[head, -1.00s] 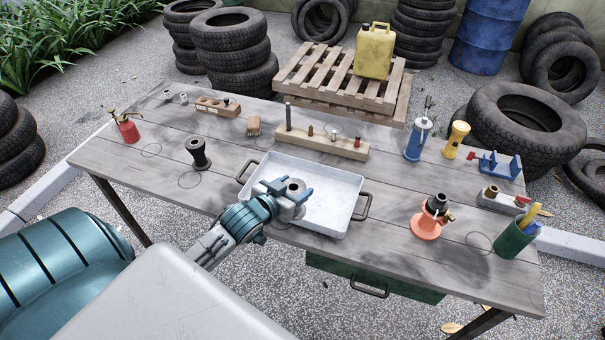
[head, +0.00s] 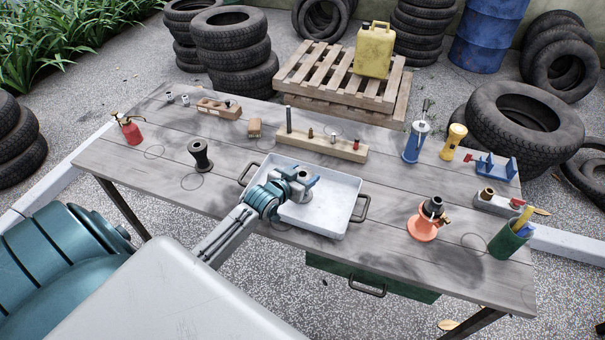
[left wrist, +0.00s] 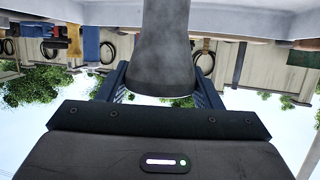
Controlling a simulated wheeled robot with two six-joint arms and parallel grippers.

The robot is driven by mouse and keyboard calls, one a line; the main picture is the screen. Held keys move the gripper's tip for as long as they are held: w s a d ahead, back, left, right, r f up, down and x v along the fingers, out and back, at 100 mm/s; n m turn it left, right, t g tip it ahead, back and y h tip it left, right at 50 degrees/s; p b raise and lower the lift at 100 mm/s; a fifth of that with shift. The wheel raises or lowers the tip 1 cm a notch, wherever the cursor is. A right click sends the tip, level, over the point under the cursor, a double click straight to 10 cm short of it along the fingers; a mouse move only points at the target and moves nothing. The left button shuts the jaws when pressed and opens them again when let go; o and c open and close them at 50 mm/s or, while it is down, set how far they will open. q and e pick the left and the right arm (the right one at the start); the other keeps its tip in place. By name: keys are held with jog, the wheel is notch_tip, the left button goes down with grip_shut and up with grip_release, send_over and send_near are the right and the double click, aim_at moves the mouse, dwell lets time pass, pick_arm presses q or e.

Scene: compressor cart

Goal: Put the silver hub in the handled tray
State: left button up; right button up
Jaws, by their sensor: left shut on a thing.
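The silver hub (head: 303,177) is held in my left gripper (head: 300,183), over the left part of the white handled tray (head: 338,195). In the left wrist view the grey hub (left wrist: 166,50) fills the space between the two fingers (left wrist: 165,90), which are shut on it. Its far end reaches toward the pale tray surface (left wrist: 80,10) at the top of the picture. I cannot tell whether the hub touches the tray floor. The rest of the tray floor is bare. My right gripper is not in view.
A wooden block with pegs (head: 325,143) stands behind the tray. A dark spool-shaped part (head: 200,155) is to the left. An orange stand (head: 425,224) and green cup (head: 508,240) are to the right. The table (head: 150,185) is bare around the tray's left front.

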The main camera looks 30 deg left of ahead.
pick_arm(q)
jog(key=o, duration=1.3)
jog(key=b+v, duration=0.1)
jog(key=v, duration=1.1)
